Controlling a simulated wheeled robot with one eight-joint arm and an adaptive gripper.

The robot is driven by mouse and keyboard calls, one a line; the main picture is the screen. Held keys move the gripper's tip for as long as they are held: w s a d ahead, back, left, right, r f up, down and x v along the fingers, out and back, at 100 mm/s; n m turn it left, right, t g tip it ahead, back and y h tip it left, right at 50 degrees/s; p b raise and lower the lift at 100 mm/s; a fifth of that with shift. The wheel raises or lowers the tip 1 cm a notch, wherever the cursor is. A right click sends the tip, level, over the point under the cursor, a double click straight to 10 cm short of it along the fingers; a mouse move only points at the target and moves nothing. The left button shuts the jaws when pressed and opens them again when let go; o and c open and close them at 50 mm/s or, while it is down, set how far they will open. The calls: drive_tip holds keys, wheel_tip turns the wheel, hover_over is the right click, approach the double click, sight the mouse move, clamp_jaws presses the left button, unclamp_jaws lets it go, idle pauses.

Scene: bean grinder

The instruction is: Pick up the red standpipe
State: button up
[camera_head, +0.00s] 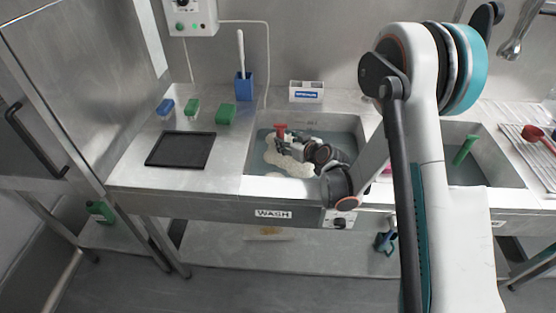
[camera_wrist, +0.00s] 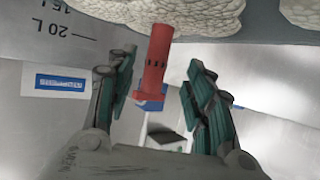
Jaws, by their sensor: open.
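The red standpipe (camera_head: 281,131) stands in the left sink basin, its top above the foamy water. In the wrist view the red standpipe (camera_wrist: 157,60) lies between the two green-padded fingers of my gripper (camera_wrist: 160,88), with visible space on both sides. My gripper (camera_head: 287,146) is open and reaches into the basin from the right, beside the standpipe. The lower end of the standpipe is hidden by foam and water.
The basin's steel rim (camera_head: 246,150) surrounds the gripper, and white foam (camera_head: 273,157) floats there. A red ladle (camera_head: 533,132) lies on the right rack.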

drive_tip(key=b+x, duration=0.3)
drive_tip(key=x, duration=0.4)
drive_tip(key=shift+d+f, duration=0.15)
drive_tip(key=shift+w, duration=0.15)
clamp_jaws()
